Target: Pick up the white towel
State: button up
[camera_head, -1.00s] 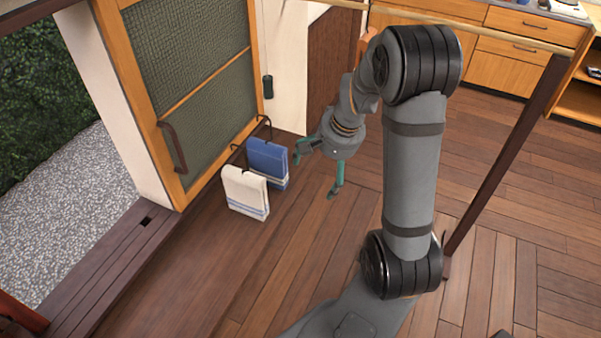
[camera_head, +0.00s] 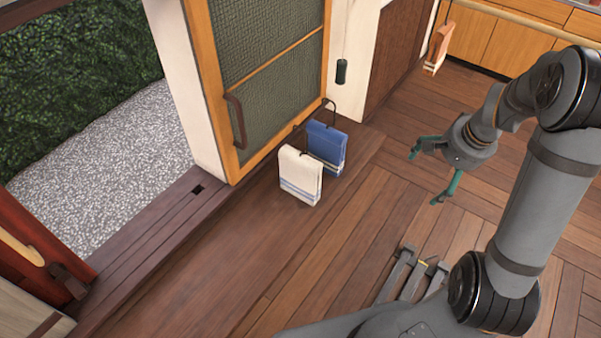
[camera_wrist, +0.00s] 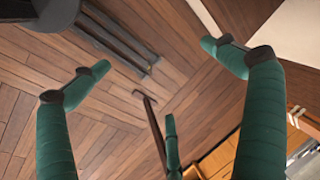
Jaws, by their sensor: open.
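The white towel (camera_head: 299,174) hangs folded from a dark hook, with blue stripes near its lower edge, in the middle of the head view. A blue towel (camera_head: 326,146) hangs just behind it and to its right. My gripper (camera_head: 424,173) is to the right of both towels, apart from them, with its green fingers spread and nothing between them. Neither towel shows in the wrist view.
A sliding door (camera_head: 262,70) with an orange wooden frame stands behind the towels. An orange-brown hanging piece (camera_head: 438,48) is at the upper right, near wooden cabinets (camera_head: 500,48). The wooden floor (camera_head: 250,240) in front of the towels is clear.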

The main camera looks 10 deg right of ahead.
jog(key=c, duration=0.7)
